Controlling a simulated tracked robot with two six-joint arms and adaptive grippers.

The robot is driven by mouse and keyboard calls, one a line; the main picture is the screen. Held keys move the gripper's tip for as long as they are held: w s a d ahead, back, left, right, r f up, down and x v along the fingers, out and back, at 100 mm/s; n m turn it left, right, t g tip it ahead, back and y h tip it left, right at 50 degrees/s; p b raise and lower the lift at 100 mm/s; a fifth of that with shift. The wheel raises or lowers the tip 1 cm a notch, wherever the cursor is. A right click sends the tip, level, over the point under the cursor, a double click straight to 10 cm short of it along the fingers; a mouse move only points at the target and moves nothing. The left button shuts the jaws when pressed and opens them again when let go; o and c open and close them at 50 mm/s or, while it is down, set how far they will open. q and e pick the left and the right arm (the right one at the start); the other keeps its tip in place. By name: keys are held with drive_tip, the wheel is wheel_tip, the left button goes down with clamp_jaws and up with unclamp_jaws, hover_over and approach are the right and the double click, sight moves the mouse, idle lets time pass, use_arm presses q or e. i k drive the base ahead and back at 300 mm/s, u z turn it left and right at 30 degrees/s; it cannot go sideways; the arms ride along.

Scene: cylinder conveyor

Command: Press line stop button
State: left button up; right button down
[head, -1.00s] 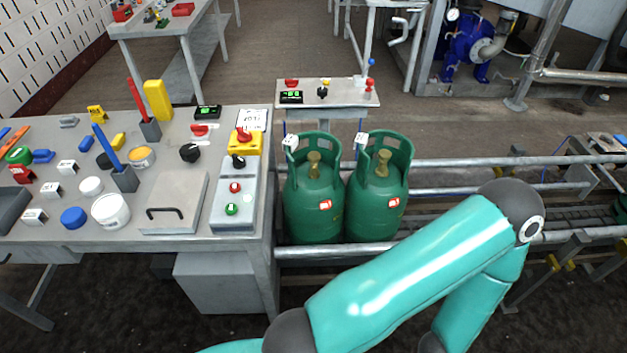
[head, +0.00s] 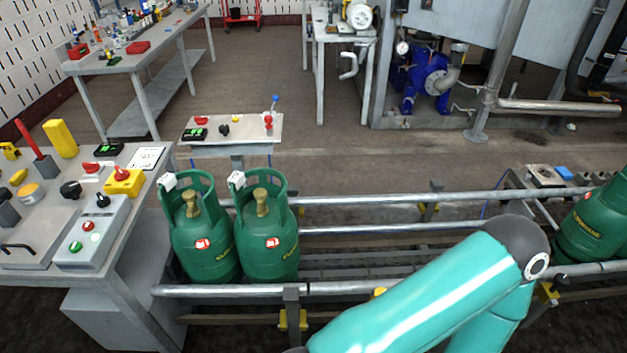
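A grey control box (head: 92,243) lies on the workbench at the left in the head view. On its top are a red button (head: 88,226), a green button (head: 75,246) and a black knob (head: 103,201). Beside it is a yellow box (head: 123,183) with a red mushroom-shaped knob (head: 122,173). I cannot read which control is labelled line stop. A teal arm of mine crosses the lower right, well to the right of these controls. Neither of my grippers is in view, so their openings are hidden.
Two green gas cylinders (head: 203,240) stand on the railed conveyor (head: 380,285) just right of the bench. A small stand (head: 235,137) with controls is behind the conveyor. Open floor lies beyond it.

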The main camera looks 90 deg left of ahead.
sight(89, 225)
drive_tip(key=z, duration=0.2)
drive_tip(key=i, duration=0.55)
drive_tip(key=u, duration=1.85)
drive_tip(key=i, duration=0.2)
drive_tip(key=u, duration=2.2)
drive_tip(key=i, duration=0.2)
drive_tip(key=u, duration=1.1)
drive_tip(key=k, duration=0.65)
drive_tip(key=u, duration=0.2)
drive_tip(key=i, duration=0.7)
drive_tip(key=u, duration=0.45)
